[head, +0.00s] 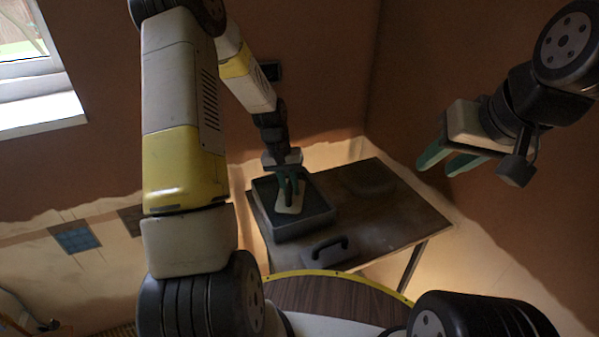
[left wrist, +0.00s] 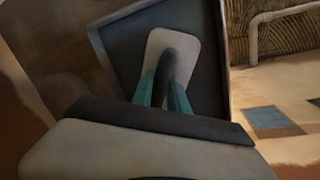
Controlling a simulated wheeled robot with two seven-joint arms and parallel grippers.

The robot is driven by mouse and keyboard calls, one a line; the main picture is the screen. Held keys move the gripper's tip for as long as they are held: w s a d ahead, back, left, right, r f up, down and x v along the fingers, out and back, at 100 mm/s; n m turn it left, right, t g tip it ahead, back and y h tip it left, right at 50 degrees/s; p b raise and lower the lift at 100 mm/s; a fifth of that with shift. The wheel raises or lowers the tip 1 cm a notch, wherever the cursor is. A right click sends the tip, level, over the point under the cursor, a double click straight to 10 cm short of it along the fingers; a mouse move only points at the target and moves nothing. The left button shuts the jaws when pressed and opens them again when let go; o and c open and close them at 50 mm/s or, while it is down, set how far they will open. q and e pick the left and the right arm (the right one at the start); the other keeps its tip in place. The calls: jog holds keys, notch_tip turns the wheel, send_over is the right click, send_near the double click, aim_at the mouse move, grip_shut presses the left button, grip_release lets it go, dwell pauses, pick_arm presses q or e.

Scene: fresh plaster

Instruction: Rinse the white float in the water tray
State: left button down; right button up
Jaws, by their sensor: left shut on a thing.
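The white float (head: 288,208) is inside the dark water tray (head: 310,224) on the table. My left gripper (head: 288,190) reaches down over the tray and is shut on the float. In the left wrist view, the float's pale plate (left wrist: 183,47) lies against the dark inside of the tray (left wrist: 207,92), and the teal fingers (left wrist: 165,92) close around its dark handle (left wrist: 166,68). I cannot tell whether the plate touches the tray's bottom, and no water surface shows clearly. My right gripper (head: 437,168) hangs in the air to the right, open and empty.
The dark table (head: 390,222) carries a grey tool with a black handle (head: 329,247) in front of the tray. A dark flat shape (head: 370,187) lies at the back, hard to make out. The table's right side is mostly clear. Partly plastered walls (head: 330,100) stand close behind.

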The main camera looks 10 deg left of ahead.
aim_at(290, 184)
pick_arm(q)
jog(key=shift+f, duration=0.3)
dwell(0.9)
jog(key=shift+r, duration=3.55)
